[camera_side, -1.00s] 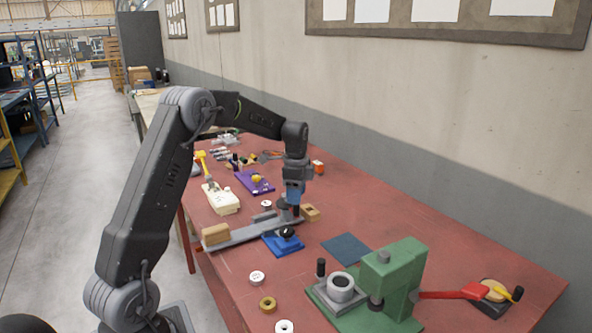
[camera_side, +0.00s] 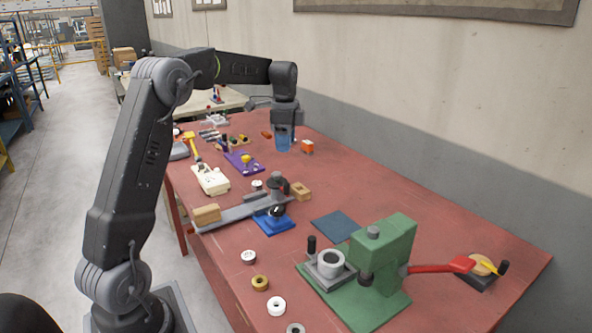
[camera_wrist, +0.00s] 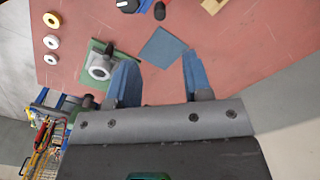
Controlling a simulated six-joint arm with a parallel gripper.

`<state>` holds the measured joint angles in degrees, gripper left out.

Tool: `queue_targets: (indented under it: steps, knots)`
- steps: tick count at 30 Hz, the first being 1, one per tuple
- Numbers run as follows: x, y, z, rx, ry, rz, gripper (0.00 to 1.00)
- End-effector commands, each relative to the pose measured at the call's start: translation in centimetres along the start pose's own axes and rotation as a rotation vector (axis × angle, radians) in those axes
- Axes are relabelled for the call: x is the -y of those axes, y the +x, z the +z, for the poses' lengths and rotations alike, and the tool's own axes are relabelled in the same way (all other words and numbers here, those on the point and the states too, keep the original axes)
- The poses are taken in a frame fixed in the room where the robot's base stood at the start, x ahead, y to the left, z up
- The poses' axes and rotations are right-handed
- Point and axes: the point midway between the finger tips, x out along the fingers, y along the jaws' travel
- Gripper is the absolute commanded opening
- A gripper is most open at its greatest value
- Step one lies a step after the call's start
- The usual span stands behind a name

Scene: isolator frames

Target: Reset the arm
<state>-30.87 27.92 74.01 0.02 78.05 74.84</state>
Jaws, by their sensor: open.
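My gripper (camera_side: 283,140) is above the far part of the red workbench (camera_side: 330,190), beyond the blue fixture, in the side view. In the wrist view its two blue fingers (camera_wrist: 158,82) are apart with nothing between them. The blue fixture (camera_side: 273,222) with a dark knob stands under a grey bar (camera_side: 235,214), with a wooden block (camera_side: 207,214) at the bar's left end and another block (camera_side: 301,191) near its right end.
A green press (camera_side: 385,245) with a red handle stands at the front right. A dark blue mat (camera_side: 335,225) lies behind it; it also shows in the wrist view (camera_wrist: 162,50). Several rings (camera_side: 260,282) lie along the front edge. A cream box (camera_side: 211,180) and purple plate (camera_side: 244,162) sit farther back.

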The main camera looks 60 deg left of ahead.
Motion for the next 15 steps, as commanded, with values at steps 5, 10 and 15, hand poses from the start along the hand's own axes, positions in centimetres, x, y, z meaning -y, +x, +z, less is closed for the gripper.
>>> queue_targets:
  steps: [5, 10, 15]
  knots:
    - [-1.4, -0.9, -0.7, -0.006, -0.023, -0.02, 0.46]
    - [-7.2, -3.9, -2.9, -0.042, -0.134, -0.089, 0.46]
    - [-15.3, -6.0, -4.3, -0.118, -0.287, -0.162, 0.46]
